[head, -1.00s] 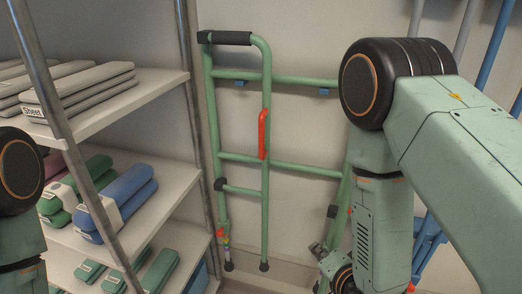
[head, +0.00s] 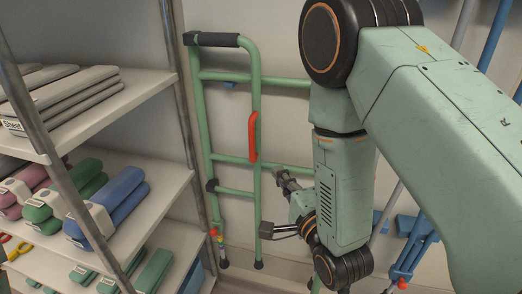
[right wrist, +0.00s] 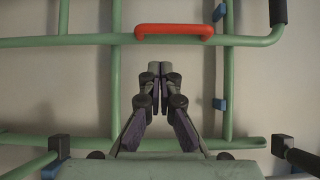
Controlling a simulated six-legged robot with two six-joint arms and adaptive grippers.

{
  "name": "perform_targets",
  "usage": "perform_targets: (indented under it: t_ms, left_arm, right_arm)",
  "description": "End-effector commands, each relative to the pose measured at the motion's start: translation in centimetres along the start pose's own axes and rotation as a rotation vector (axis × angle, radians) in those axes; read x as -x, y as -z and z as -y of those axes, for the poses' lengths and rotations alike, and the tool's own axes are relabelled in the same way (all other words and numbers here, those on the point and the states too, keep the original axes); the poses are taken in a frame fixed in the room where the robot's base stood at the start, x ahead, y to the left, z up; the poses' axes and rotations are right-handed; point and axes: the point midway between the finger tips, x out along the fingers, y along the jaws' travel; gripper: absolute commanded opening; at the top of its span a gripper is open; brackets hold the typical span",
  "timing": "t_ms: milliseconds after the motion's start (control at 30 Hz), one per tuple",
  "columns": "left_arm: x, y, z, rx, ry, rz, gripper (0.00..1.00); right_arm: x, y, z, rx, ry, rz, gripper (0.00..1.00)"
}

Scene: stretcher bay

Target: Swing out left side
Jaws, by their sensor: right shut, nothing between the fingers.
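A green tube walking frame stands against the wall. Its left side (head: 257,84) is a loop with a black hand grip (head: 212,39) on top and a red handle (head: 252,138) on its upright. My right gripper (head: 282,176) is to the right of that upright, a little lower than the red handle. In the right wrist view the shut, empty fingertips (right wrist: 155,70) point at the frame, with the red handle (right wrist: 173,31) just beyond them; no contact shows. My right arm hides the frame's right part in the head view. My left gripper is out of view.
A shelf rack (head: 150,155) with rolled and folded linens stands close at the left, its metal post near the frame. Blue-ended poles and a blue support (head: 418,232) stand at the right. Pale wall lies behind the frame's bars.

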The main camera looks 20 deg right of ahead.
Motion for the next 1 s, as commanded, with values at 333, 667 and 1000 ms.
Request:
perform_targets:
  t_ms: [333, 667, 1000]
  left_arm:
    - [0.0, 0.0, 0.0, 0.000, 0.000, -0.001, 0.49]
    - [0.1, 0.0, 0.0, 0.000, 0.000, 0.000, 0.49]
    - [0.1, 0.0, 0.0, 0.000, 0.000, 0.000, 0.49]
  right_arm:
    - [-1.0, 0.0, 0.0, 0.002, 0.002, 0.000, 0.00]
    - [-6.8, -0.1, 0.0, 0.002, 0.002, 0.002, 0.00]
    - [-10.0, -0.1, -0.1, 0.003, -0.002, 0.002, 0.00]
